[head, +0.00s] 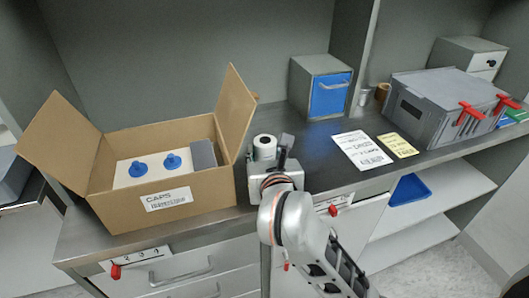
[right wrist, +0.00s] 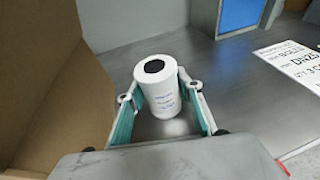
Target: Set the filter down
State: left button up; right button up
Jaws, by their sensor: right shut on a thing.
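The filter (right wrist: 162,88) is a white cylinder with a dark round hole in its top and small print on its side. It stands upright between the two fingers of my right gripper (right wrist: 160,100), which is shut on it. In the head view the filter (head: 264,147) shows just right of the open cardboard box, over the dark counter, partly hidden by my right gripper (head: 270,168). I cannot tell whether its base touches the counter. My left gripper is not in view.
The cardboard box (head: 105,216) labelled CAPS holds blue caps. A blue-fronted box (head: 328,93) stands behind. Two paper labels (head: 361,150) lie to the right, before a grey case (head: 428,120) with red latches. The counter's front edge is close to my arm.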

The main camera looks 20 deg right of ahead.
jog(key=shift+f, duration=0.1)
jog(key=o, duration=1.2)
jog(key=shift+s+a+r, duration=0.1)
jog(key=shift+s+r, duration=0.05)
jog(key=shift+r, duration=0.15)
jog(key=p+v, duration=0.2)
jog(key=v, duration=0.9)
jog(key=shift+s, duration=0.35)
